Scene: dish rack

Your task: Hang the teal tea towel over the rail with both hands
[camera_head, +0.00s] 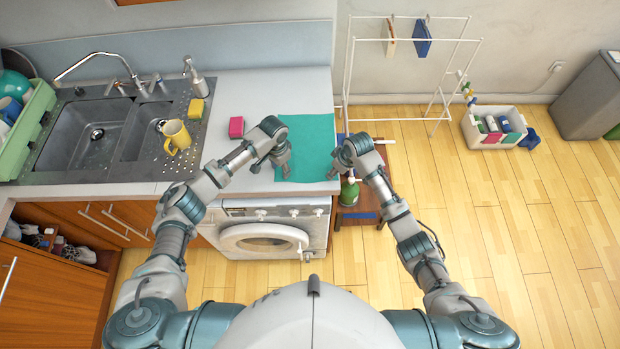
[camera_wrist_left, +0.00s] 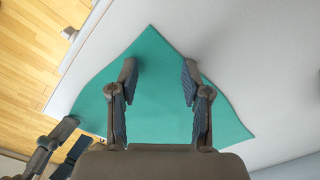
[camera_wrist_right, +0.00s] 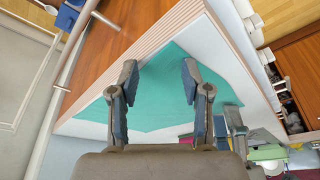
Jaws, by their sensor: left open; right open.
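The teal tea towel (camera_head: 308,143) lies spread flat on the right end of the white counter. My left gripper (camera_head: 283,173) is open above the towel's left edge, near its front corner. In the left wrist view the towel (camera_wrist_left: 160,85) shows between and beyond the open fingers (camera_wrist_left: 158,75). My right gripper (camera_head: 338,172) is open at the towel's right front corner, by the counter's edge. In the right wrist view the towel (camera_wrist_right: 155,90) lies below the open fingers (camera_wrist_right: 157,80). The white rail rack (camera_head: 350,62) stands on the floor against the back wall, right of the counter.
A pink sponge (camera_head: 236,127) lies left of the towel. A green bottle (camera_head: 349,192) is below my right gripper. Two items, one blue (camera_head: 422,38), hang on the rack. A white crate (camera_head: 494,127) stands on the floor.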

